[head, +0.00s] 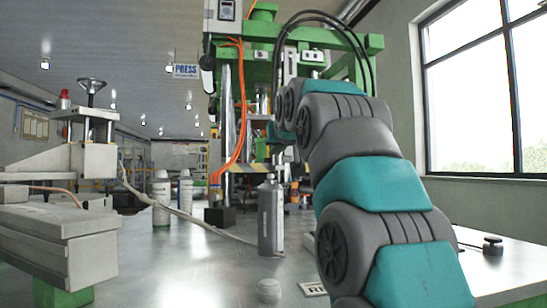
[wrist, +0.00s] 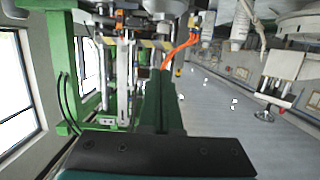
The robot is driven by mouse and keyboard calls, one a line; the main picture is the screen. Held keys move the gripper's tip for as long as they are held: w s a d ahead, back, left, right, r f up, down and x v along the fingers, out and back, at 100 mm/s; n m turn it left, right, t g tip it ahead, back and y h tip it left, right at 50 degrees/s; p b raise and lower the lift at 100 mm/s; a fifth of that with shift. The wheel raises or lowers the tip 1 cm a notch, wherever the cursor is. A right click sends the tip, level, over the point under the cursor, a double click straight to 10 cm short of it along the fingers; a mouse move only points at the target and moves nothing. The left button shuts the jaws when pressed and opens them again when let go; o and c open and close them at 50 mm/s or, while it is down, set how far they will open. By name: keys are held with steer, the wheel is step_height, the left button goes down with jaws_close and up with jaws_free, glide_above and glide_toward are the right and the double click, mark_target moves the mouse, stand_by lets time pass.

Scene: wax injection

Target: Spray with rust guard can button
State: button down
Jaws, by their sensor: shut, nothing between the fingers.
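A grey spray can (head: 270,215) stands upright on the metal table (head: 190,262), left of my arm in the head view. Its label cannot be read. A small pale cap (head: 269,290) sits on the table in front of it. Two more cans, a white one (head: 161,200) and another (head: 186,191), stand farther back. A partly hidden label plate (head: 313,289) lies by my arm. In the wrist view my gripper (wrist: 166,72) is shut and empty, with no can at its fingertips. In the head view my arm hides or blurs into it.
A green press (head: 372,44) with orange hoses (head: 241,115) stands behind the cans. A grey machine with a handwheel (head: 92,88) fills the left side. A white surface with a dark knob (head: 492,245) is at right.

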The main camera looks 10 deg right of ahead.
steer(key=shift+v, duration=2.65)
steer(key=shift+w, duration=0.2)
stand_by(0.3)
step_height(320, 180, down, 6)
steer(key=t, duration=0.3)
steer(key=t+b, duration=0.1)
steer(key=t, duration=0.2)
steer(key=shift+w+r, duration=0.15)
steer(key=shift+w, duration=0.05)
stand_by(0.6)
